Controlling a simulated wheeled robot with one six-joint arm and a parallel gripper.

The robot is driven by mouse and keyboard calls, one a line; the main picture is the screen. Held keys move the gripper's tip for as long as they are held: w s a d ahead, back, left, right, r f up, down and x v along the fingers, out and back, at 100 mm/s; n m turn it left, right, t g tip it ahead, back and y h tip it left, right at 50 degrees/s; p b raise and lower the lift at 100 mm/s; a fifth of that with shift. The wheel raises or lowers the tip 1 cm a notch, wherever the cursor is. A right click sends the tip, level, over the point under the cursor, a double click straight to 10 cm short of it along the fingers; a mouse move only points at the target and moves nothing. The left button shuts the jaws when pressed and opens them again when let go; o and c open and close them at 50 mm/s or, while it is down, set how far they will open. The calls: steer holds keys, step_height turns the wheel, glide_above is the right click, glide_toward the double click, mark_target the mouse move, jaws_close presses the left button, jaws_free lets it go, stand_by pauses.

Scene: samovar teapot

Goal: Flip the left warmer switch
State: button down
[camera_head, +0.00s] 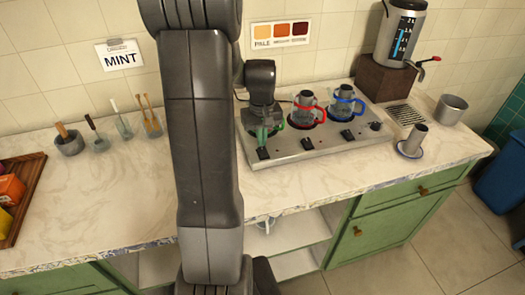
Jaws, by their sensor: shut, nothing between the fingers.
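The metal warmer plate (325,150) stands on the marble counter with a row of black switches along its front edge. The left warmer switch (263,153) is at the front left, just below a teapot with a green handle (277,130). My gripper (262,120) is shut and empty. It points down over the left warmer and covers much of that teapot. The switch is in front of the gripper in the picture; I cannot tell whether they touch, or how the switch is tilted.
A red-handled teapot (305,108) and a blue-handled teapot (344,102) stand to the right on the warmer. The middle switch (306,143) and right switch (347,134) sit before them. A samovar (401,32) stands at the back right. The counter's front is clear.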

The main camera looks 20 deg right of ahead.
mark_target(262, 149)
steer(key=shift+f+b, duration=0.65)
steer(key=shift+f, duration=0.35)
stand_by(0.9)
steer(key=shift+r, duration=0.1)
steer(key=shift+r+p, duration=2.8)
steer(key=shift+r, duration=0.75)
steer(key=shift+f, duration=0.1)
steer(key=shift+f, duration=0.15)
step_height(262, 149, down, 7)
steer(key=b, duration=0.5)
steer(key=shift+b, duration=0.35)
steer(key=shift+r, duration=0.25)
steer(key=shift+r+p, duration=0.2)
steer(key=shift+p, duration=0.1)
